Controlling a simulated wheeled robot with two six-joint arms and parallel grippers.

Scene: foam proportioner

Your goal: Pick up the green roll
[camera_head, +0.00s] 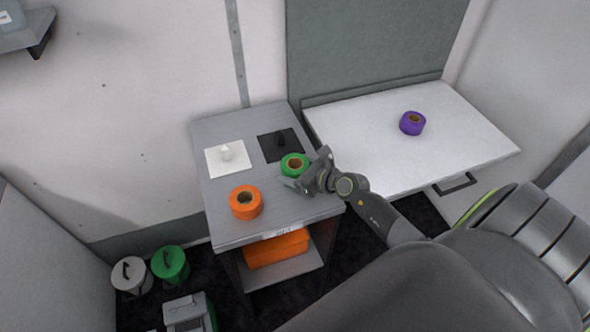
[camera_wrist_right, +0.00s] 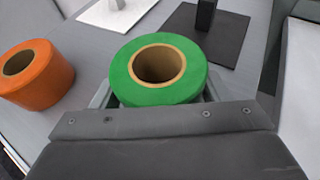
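The green roll (camera_head: 294,165) lies flat on the grey table near its right edge, hole facing up. My right gripper (camera_head: 306,168) is at the roll's near right side, with its fingers spread. In the right wrist view the green roll (camera_wrist_right: 159,70) sits just ahead of the gripper body. The fingers (camera_wrist_right: 156,98) show on either side of its near part, partly hidden by the roll. I see no clear grip on it, and the roll appears to rest on the table. My left gripper is not in view.
An orange roll (camera_head: 246,202) stands to the left on the same grey table (camera_head: 215,130). A white plate (camera_head: 228,158) and a black plate (camera_head: 280,145), each with a small upright piece, lie behind. A purple roll (camera_head: 412,123) is on the white table (camera_head: 370,150) at right.

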